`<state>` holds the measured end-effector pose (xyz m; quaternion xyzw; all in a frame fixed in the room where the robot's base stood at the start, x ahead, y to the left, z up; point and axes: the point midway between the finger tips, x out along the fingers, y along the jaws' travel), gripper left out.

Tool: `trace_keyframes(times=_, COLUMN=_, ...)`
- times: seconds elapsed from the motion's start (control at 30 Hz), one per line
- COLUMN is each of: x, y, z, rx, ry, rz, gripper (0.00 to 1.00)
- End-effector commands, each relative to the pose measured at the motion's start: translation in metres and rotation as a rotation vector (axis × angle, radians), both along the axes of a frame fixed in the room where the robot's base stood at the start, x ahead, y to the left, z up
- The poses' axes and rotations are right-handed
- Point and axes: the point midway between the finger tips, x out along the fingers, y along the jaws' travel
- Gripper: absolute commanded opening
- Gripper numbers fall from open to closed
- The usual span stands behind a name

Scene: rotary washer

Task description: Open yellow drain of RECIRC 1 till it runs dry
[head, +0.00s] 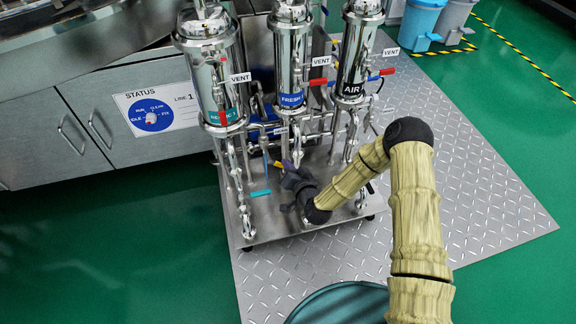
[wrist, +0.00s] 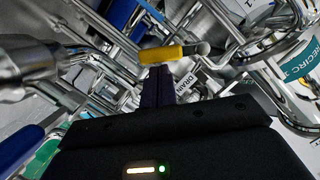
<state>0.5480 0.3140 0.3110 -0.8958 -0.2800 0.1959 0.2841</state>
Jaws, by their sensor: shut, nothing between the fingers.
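The yellow drain handle (wrist: 161,54) lies crosswise just beyond my fingertips in the wrist view, with a metal stub at its right end. A DRAIN tag (wrist: 186,82) hangs just right of my fingers. My gripper (wrist: 158,72) is shut and empty, its tips close to the handle; I cannot tell whether they touch. In the head view my gripper (head: 287,170) reaches low among the pipes, and a bit of yellow handle (head: 278,163) shows beside it. The RECIRC housing (head: 210,75) with a teal label stands at left. Any drain flow is hidden.
The FRESH housing (head: 290,55) and AIR housing (head: 358,50) stand to the right. A teal-handled valve (head: 261,193) is left of my gripper. A blue handle (wrist: 20,145) is near in the wrist view. A status dial (head: 151,115) is on the cabinet.

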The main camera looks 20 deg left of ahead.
Motion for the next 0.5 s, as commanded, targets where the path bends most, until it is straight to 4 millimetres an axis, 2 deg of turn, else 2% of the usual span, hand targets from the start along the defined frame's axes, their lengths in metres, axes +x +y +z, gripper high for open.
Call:
trace_keyframes(times=0.33, x=0.009, y=-0.021, z=0.037, rx=0.000, ry=-0.002, rz=0.004, gripper=0.00)
trace_keyframes(times=0.5, x=-0.022, y=-0.042, z=0.039, rx=0.000, ry=0.004, rz=0.008, gripper=0.00)
